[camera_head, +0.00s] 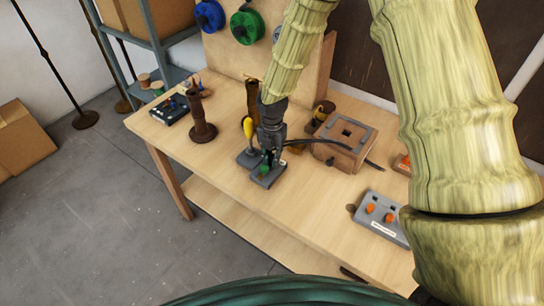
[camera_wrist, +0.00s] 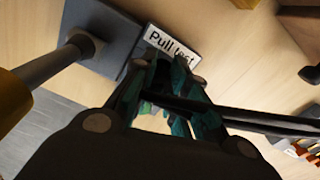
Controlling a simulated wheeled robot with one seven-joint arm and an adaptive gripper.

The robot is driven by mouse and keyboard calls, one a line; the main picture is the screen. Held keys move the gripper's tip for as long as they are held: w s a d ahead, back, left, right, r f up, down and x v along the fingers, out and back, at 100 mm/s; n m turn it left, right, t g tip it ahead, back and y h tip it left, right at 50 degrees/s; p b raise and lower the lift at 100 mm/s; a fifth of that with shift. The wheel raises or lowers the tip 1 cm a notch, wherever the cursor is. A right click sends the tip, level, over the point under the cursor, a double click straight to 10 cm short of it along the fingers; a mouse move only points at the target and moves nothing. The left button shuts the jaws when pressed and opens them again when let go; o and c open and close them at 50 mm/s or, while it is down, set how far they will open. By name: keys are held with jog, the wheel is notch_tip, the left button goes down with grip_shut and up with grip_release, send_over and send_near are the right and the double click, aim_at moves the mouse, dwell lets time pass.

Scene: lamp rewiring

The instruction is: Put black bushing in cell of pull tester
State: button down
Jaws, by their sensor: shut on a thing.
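The pull tester (camera_head: 262,181) is a grey block near the table's front edge, with an upright yellow-handled lever (camera_head: 248,127) beside my gripper. In the wrist view its dark plate (camera_wrist: 118,22) shows at the top, next to a white "Pull test" label (camera_wrist: 172,45). My gripper (camera_head: 268,155) points down over the tester. In the wrist view my gripper (camera_wrist: 165,100) is shut on a dark piece, taken as the black bushing (camera_wrist: 172,103); its shape is mostly hidden by the fingers. A black cord-like length (camera_wrist: 265,122) runs right from between the fingers. The cell is hidden.
A brown box with a slotted top (camera_head: 344,142) stands right of my gripper, close to the cord. A grey panel with orange knobs (camera_head: 380,217) lies at the front right. A brown lamp stand (camera_head: 202,120) stands left. Bare tabletop (camera_head: 300,215) lies in front.

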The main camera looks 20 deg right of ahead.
aim_at(272, 156)
jog(key=shift+f, duration=0.55)
dwell(0.7)
jog(key=c, duration=1.3)
grip_release()
notch_tip(272, 156, up, 12)
